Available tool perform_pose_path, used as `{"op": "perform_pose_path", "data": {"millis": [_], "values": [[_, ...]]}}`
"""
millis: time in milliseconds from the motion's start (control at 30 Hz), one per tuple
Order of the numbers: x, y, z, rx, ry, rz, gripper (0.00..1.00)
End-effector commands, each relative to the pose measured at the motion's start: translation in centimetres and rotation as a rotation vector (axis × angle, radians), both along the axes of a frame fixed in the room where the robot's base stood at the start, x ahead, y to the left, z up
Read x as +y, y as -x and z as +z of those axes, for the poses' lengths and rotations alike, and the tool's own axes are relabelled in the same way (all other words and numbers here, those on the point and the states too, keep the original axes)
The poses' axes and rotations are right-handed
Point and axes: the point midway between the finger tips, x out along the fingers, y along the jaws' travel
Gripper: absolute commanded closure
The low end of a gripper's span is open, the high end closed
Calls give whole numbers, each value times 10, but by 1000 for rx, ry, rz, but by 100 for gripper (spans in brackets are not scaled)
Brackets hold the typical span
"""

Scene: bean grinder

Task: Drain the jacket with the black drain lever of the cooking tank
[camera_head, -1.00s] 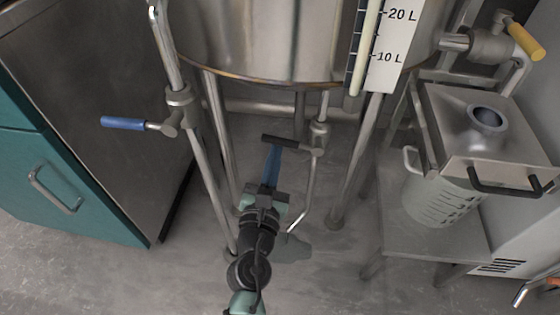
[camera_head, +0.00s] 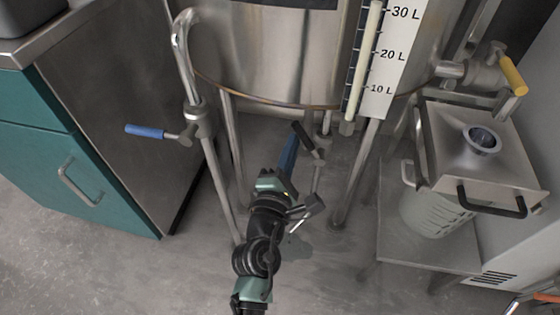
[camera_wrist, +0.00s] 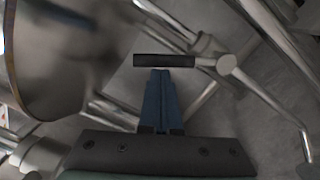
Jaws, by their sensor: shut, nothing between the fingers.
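The black drain lever (camera_head: 304,138) sits on a thin drain pipe under the cooking tank (camera_head: 275,55). In the head view it slants, its free end up and left of its valve. In the wrist view the black lever (camera_wrist: 164,61) runs across the picture, with its pivot at the right. My gripper (camera_head: 293,141) is shut and empty, its blue fingers pointing up at the lever. In the wrist view the fingertips (camera_wrist: 160,72) meet the lever's near edge, touching or almost touching it, not around it.
A blue-handled valve (camera_head: 146,131) is on the pipe at the left. A yellow-handled valve (camera_head: 513,76) is at the tank's right. Tank legs (camera_head: 357,175) stand around the drain pipe. A teal cabinet (camera_head: 80,180) is at left, a strainer bucket (camera_head: 432,213) on a low stand at right.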

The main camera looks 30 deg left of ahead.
Motion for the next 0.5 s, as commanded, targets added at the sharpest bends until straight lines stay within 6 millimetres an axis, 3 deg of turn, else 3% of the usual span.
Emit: {"op": "perform_pose_path", "data": {"millis": [100, 500], "values": [[-8, -2, 10, 31, -105, -2, 100], [-28, -8, 20, 110, -379, -2, 100]]}}
